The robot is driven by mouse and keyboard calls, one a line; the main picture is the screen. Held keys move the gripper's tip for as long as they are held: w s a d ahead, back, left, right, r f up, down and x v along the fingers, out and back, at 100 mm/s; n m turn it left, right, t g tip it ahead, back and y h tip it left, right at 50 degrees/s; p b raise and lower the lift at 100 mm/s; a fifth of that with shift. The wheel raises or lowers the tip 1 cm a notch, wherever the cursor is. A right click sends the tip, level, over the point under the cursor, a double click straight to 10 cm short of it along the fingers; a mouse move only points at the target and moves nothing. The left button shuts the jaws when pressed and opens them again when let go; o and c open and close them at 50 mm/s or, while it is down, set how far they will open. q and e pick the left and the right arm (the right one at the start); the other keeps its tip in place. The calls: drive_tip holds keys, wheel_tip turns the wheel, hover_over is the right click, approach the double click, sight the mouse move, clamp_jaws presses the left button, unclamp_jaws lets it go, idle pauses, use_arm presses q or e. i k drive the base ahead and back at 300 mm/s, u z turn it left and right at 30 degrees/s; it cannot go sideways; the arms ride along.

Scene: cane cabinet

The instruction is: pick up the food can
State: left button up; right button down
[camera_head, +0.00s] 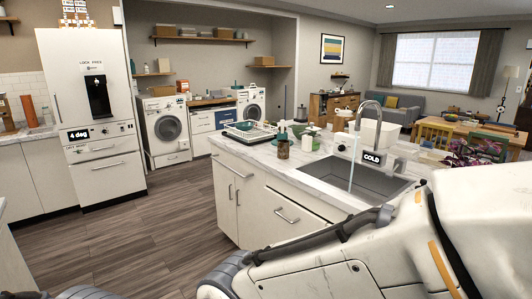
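I cannot make out a food can for certain in the head view. A small brown container (283,149) stands near the left end of the island counter, with green items at its top; I cannot tell that it is a can. My white right arm fills the lower right and covers part of the island. No fingertips of either gripper show.
The island counter (300,168) holds a dish rack (249,131) and a sink (365,180) with a running tap. A fridge (92,110) and a washing machine (165,131) stand behind. The wooden floor (150,230) left of the island is clear.

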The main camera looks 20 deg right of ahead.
sight(284, 145)
drive_tip(key=u, duration=0.4)
drive_tip(key=i, duration=2)
drive_tip(key=z, duration=1.35)
drive_tip(key=i, duration=0.7)
drive_tip(key=z, duration=0.75)
